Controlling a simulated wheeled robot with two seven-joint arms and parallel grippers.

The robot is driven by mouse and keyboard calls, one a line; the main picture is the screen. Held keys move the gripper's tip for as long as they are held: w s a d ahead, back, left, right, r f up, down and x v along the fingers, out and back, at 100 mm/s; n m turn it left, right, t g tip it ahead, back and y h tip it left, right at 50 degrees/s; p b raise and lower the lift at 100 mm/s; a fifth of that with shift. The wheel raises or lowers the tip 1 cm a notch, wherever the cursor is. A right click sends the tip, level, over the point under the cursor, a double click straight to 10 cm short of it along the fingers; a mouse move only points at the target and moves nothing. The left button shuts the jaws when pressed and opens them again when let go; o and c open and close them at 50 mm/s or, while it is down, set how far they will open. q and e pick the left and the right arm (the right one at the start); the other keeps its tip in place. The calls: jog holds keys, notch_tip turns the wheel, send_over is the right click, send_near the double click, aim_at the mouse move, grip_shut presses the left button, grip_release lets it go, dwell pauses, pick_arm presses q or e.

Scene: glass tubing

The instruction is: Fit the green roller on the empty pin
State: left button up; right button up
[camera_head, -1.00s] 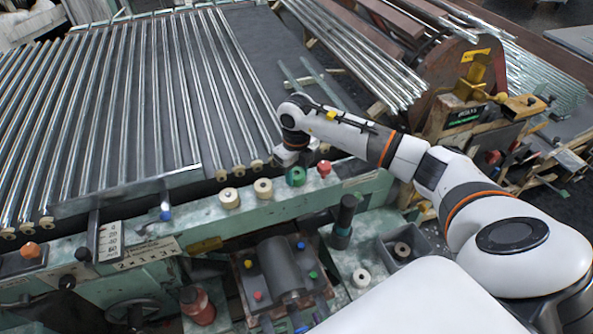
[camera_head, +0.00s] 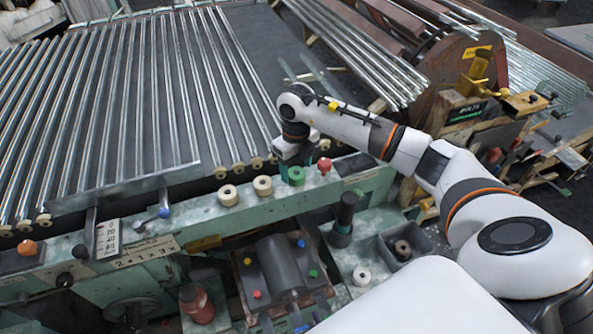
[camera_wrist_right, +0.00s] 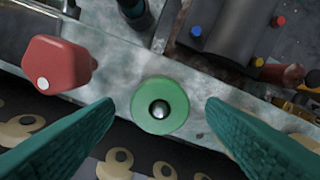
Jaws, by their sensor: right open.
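The green roller (camera_head: 296,176) sits on the pale green machine rail, right of two cream rollers. In the right wrist view the green roller (camera_wrist_right: 150,122) is seen from above, with a shiny round metal spot in its middle hole. My right gripper (camera_head: 296,156) is just over it. In the wrist view its two teal fingers (camera_wrist_right: 160,105) are spread apart, one on each side of the roller, with gaps between. I cannot make out an empty pin. My left gripper is not in view.
A red knob (camera_head: 324,166) stands close right of the green roller. Cream rollers (camera_head: 228,195) and (camera_head: 262,186) stand to its left. Glass tubes (camera_head: 130,100) lie on the bed behind. A dark upright cylinder (camera_head: 344,215) and a grey bin (camera_head: 404,245) are in front.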

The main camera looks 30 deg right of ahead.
notch_tip(320, 180, up, 10)
jog(key=b, duration=0.1)
jog(key=shift+b, duration=0.3)
dwell(0.4)
